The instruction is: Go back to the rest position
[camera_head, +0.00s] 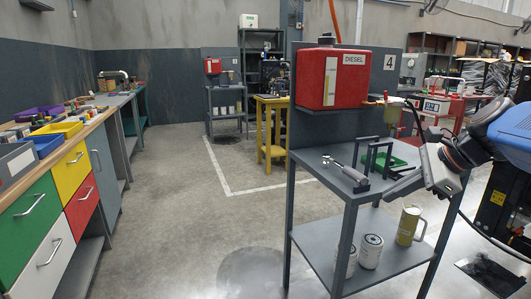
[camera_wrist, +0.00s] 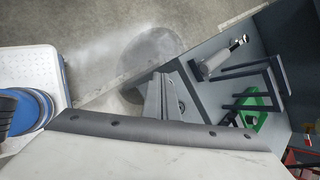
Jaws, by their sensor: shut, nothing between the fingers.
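My gripper (camera_head: 388,194) is at the right of the head view, over the right front edge of the grey trolley (camera_head: 318,185). Its fingers are shut with nothing between them. In the wrist view the fingers (camera_wrist: 166,97) show near the middle, pointing towards the trolley. A ratchet tool (camera_head: 346,174) lies on the trolley's top, left of my gripper; it also shows in the wrist view (camera_wrist: 222,60). Black upright brackets (camera_head: 367,150) and a green tray (camera_head: 400,161) are behind my gripper, apart from it as far as I can tell.
A red diesel tank (camera_head: 332,78) stands at the back of the trolley. White filters (camera_head: 371,251) and a yellowish jug (camera_head: 408,226) are on its lower shelf. A workbench with coloured drawers (camera_head: 82,209) lines the left. The floor (camera_head: 190,220) between is clear.

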